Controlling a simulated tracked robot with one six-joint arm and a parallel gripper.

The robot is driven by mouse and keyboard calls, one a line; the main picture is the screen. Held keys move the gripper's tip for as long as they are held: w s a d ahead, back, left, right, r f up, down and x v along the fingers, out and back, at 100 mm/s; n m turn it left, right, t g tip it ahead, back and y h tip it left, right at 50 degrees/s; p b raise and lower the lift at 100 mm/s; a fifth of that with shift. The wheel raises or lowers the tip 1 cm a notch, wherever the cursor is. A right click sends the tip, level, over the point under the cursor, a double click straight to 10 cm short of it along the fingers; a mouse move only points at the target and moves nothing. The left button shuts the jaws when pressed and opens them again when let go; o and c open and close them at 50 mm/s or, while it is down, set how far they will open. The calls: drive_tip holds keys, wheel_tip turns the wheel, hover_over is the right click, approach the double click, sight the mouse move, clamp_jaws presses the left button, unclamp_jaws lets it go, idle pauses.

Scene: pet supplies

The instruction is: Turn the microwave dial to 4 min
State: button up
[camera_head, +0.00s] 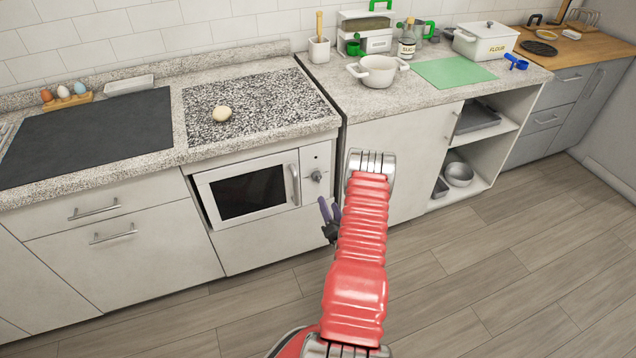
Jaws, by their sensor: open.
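The microwave (249,190) is white with a dark window and is built into the cabinet below the counter. Its door looks shut, with a vertical handle (295,185) on the right side. The dial (317,176) is a small grey knob on the panel right of the handle. Its markings are too small to read, so its setting cannot be told. My gripper (329,208) is open, below and slightly right of the dial and apart from it. My red arm hides part of the gripper and the cabinet behind it.
A pale round object (222,113) lies on the speckled board (262,105) above the microwave. A white pot (377,72) and a green mat (452,73) are on the right counter. The open shelf (484,150) holds trays and bowls. The wooden floor (500,270) is clear.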

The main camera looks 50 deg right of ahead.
sight(319, 180)
drive_tip(key=shift+w, duration=0.1)
drive_tip(key=x, duration=1.3)
drive_tip(key=shift+w+d, duration=0.3)
